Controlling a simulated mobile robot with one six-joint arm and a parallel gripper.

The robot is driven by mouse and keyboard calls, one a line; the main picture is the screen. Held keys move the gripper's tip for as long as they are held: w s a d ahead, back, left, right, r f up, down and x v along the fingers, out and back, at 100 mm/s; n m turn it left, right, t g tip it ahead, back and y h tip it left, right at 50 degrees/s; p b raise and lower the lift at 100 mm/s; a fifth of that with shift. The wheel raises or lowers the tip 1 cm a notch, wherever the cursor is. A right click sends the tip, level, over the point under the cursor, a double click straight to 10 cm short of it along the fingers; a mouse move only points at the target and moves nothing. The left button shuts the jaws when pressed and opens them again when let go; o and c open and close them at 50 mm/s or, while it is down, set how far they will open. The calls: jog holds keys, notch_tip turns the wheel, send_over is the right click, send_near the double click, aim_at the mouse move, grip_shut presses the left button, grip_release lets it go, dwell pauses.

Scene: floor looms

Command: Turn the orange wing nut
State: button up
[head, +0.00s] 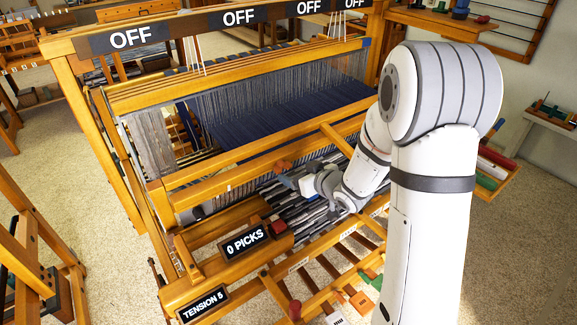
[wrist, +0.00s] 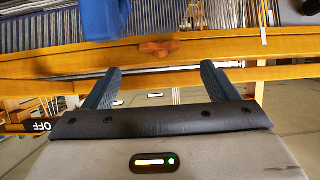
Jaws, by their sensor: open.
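The orange wing nut (wrist: 158,48) sits on a wooden beam (wrist: 50,62) of the loom, with its wings spread sideways in the wrist view. It also shows in the head view (head: 283,166) as a small orange-brown piece on the loom's front beam. My gripper (wrist: 160,68) is open and empty, with its two dark fingers apart. In the wrist view the wing nut lies just beyond the fingertips, roughly centred between them. In the head view my gripper (head: 288,181) is close to the wing nut, and the gap between them is hard to judge.
Blue woven cloth (wrist: 104,18) hangs near the beam. Signs read "0 PICKS" (head: 245,241), "TENSION 5" (head: 203,302) and "OFF" (head: 130,37). A red block (head: 279,227) sits by the picks sign. Slatted wooden treadles (head: 325,266) lie below. Carpet at left is partly clear.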

aim_at(283, 166)
jog(key=p+x, duration=0.1)
jog(key=x, duration=0.5)
